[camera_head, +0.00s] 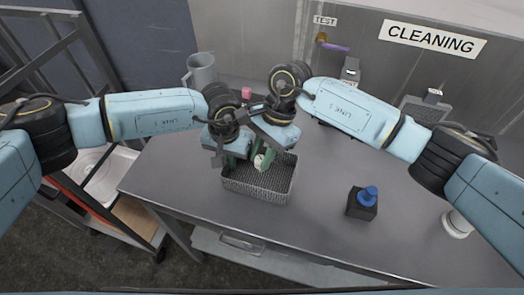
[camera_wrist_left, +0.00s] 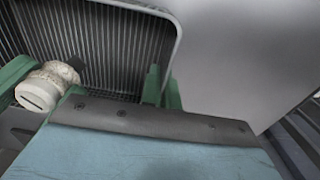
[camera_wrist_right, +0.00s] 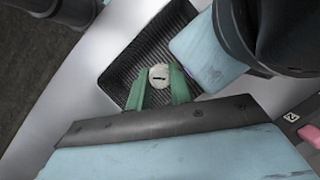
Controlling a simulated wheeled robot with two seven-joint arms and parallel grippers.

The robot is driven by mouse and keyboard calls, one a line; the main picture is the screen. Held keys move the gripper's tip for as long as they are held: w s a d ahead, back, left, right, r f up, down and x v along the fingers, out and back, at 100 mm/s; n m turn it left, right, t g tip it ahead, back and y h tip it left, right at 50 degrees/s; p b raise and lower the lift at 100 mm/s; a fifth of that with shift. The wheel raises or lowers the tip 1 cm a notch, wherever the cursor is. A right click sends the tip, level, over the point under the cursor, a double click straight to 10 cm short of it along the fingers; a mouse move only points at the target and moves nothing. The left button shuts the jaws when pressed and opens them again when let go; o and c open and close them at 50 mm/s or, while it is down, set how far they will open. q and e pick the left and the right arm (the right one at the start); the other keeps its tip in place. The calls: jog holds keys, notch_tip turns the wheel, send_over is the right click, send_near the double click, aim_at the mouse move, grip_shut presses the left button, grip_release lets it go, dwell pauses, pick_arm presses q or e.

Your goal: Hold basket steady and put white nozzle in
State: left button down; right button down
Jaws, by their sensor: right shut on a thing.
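The grey mesh basket (camera_head: 256,194) sits on the table. My left gripper (camera_head: 231,160) is at its left side. In the left wrist view, its green fingers (camera_wrist_left: 162,92) lie close together on either side of the basket's rim (camera_wrist_left: 172,42), closed on the wall. My right gripper (camera_head: 263,162) is shut on the white nozzle (camera_wrist_right: 160,75). The nozzle also shows between green fingers in the left wrist view (camera_wrist_left: 40,92). It is held over the basket's interior, with a slotted round end showing. Whether it touches the basket floor cannot be told.
A black box with a blue top (camera_head: 363,203) stands right of the basket. A white round object (camera_head: 456,224) is farther right. A grey pitcher (camera_head: 201,72) stands at the back left. The table between basket and black box is clear.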

jog(key=c, duration=1.3)
grip_release()
pick_arm(q)
jog(key=shift+d, duration=0.1)
pick_arm(e)
jog(key=shift+o, duration=0.7)
pick_arm(q)
jog(key=shift+s, duration=0.1)
pick_arm(e)
jog(key=shift+w+r, duration=0.1)
jog(key=v, duration=1.1)
jog(key=shift+d+r, duration=0.15)
jog(key=shift+r, duration=0.2)
pick_arm(q)
jog(key=c, duration=1.6)
grip_release()
